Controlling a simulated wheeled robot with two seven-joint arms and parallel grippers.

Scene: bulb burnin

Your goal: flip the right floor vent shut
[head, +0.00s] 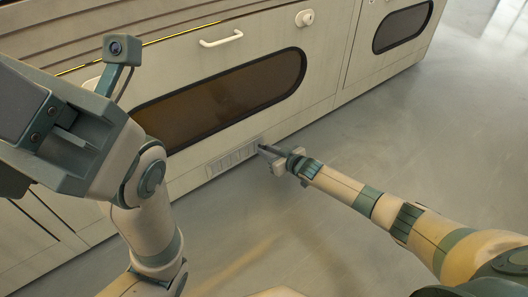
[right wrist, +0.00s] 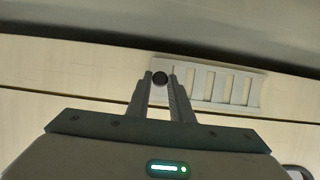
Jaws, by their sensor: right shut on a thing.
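The right floor vent (head: 233,157) is a pale slotted grille low on the front of the long cabinet, just above the floor. In the right wrist view the vent (right wrist: 253,92) shows several light slats with gaps between them. A small dark round knob (right wrist: 160,78) sits at the vent's left end in that view. My right gripper (right wrist: 160,80) is shut on the knob, one finger on each side. In the head view the right gripper (head: 264,149) is at the vent's right end. My left arm fills the left side; its fingertips do not show.
The cabinet has a dark oval window (head: 225,98), a white handle (head: 221,39) and a round white knob (head: 305,18). A second dark window (head: 402,27) is farther right. The grey floor (head: 370,130) beside the cabinet is clear.

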